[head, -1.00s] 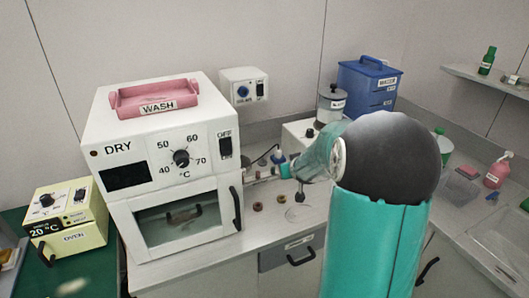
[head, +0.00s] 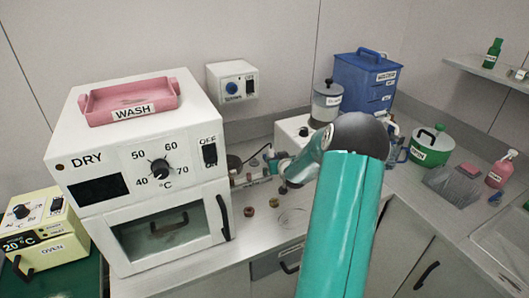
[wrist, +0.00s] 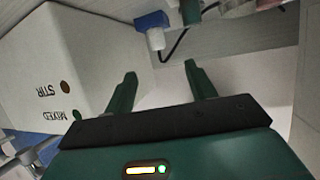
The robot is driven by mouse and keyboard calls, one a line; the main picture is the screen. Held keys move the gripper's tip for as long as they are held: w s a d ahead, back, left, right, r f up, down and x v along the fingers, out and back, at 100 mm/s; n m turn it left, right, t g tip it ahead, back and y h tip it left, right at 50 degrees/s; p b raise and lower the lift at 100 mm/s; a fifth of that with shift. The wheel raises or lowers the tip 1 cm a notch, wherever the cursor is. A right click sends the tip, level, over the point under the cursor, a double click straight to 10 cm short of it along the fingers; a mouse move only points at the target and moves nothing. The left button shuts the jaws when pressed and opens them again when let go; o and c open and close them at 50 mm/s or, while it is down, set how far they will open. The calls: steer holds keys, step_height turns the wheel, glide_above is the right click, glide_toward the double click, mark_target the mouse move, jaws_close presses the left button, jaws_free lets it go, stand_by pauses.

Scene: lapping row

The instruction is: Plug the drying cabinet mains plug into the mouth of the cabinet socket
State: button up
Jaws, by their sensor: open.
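The cabinet socket (head: 232,83) is a white wall box with a round blue mouth and a dark switch, above and behind the bench. What looks like the mains plug (head: 268,154), small, blue and white with a black cable, stands on the bench right of the drying cabinet (head: 160,170). It also shows in the wrist view (wrist: 155,38), beyond my fingertips, with the cable beside it. My gripper (wrist: 160,82) is open, with nothing between its green fingers. In the head view my arm partly hides it. The socket is not clearly seen in the wrist view.
A white box marked MIXED (wrist: 55,65) stands left of my fingers in the wrist view. Small brown rings (head: 249,211) lie on the bench.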

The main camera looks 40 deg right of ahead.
mark_target(272, 152)
steer(key=x, duration=0.8)
steer(key=shift+s+d+f, duration=0.2)
steer(key=shift+s+d, duration=0.05)
steer(key=x, duration=0.5)
steer(key=shift+f, duration=0.15)
steer(key=shift+s, duration=0.1)
steer(key=shift+c, duration=0.5)
steer(key=c, duration=1)
